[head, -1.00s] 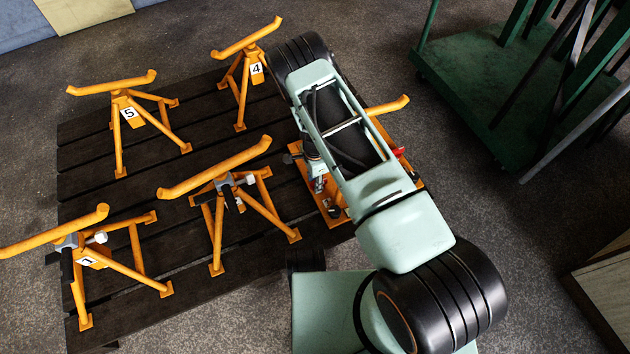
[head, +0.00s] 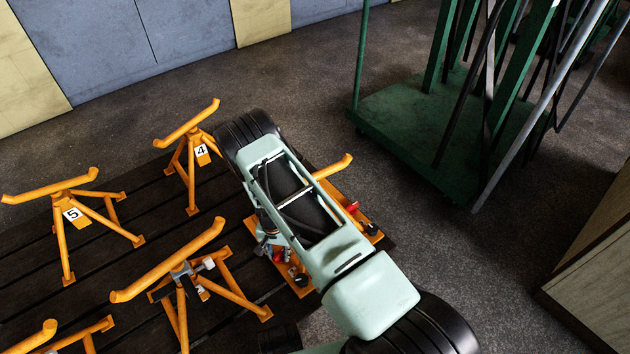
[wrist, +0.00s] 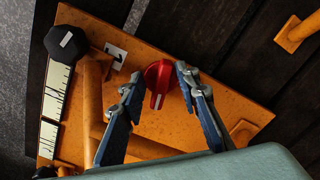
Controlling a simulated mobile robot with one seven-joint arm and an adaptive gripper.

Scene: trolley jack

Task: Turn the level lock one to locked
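In the wrist view a red round knob (wrist: 165,72) with a raised grip and a white line sits on an orange plate (wrist: 240,95). The white line points towards the bottom of the picture. My gripper (wrist: 159,74) is open, with one finger on each side of the knob. The right finger is close to the knob and the left one has a gap; I cannot tell whether either touches. A small white label with a black mark (wrist: 116,56) is beside the knob. In the head view my arm covers much of the orange plate (head: 300,285).
Orange stands (head: 188,150) crowd the dark slatted platform to the left. A green trolley (head: 420,150) stands at the upper right. Grey floor (head: 480,270) is clear at the right.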

